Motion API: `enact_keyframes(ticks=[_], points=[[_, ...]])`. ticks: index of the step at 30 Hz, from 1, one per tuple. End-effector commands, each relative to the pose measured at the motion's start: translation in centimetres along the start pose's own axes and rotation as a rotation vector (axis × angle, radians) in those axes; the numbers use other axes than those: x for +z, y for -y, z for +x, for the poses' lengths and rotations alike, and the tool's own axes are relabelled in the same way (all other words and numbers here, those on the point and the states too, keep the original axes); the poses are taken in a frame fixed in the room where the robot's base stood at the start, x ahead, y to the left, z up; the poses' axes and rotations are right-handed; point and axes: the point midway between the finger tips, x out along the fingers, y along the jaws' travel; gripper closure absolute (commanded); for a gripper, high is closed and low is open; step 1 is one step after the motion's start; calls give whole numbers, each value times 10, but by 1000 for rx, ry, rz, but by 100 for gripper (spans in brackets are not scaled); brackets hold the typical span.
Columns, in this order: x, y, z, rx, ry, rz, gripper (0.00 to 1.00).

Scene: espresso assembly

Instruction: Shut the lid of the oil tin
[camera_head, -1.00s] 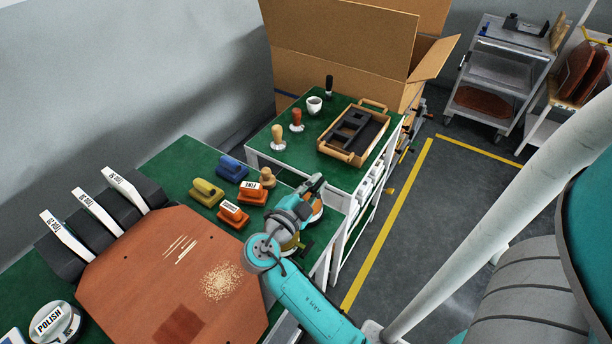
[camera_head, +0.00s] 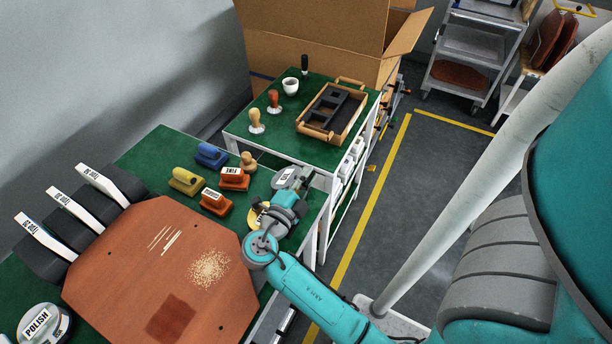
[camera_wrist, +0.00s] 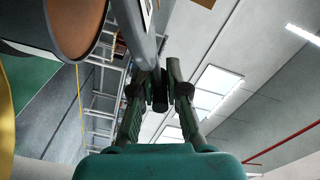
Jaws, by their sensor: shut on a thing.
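The oil tin (camera_head: 258,215) seems to be the yellow piece beside my wrist, mostly hidden by my arm. A yellow edge (camera_wrist: 5,130) shows at the left of the wrist view. The grey lid (camera_head: 287,174), with a white label, is raised and tilted by my gripper (camera_head: 300,183). In the wrist view the lid's round, brown inside (camera_wrist: 75,25) shows at top left. My gripper (camera_wrist: 158,82) is shut there on a dark, narrow part that appears to belong to the lid. The hinge is hidden.
Blue, yellow and orange blocks (camera_head: 234,179) and a wooden-knobbed piece (camera_head: 248,161) stand left of my gripper. A brown board (camera_head: 120,255) lies in front. A tray (camera_head: 352,132), cup (camera_head: 290,86) and tampers (camera_head: 256,121) are on the rear table.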

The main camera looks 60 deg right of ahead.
Motion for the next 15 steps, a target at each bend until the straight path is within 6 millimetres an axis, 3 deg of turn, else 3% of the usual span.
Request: enact_keyframes(ticks=[4,5,6,8,15], points=[[1,0,0,0,3,-1,100],[1,0,0,0,3,-1,84],[1,0,0,0,3,-1,74],[1,0,0,0,2,-1,63],[0,0,0,0,1,-1,63]])
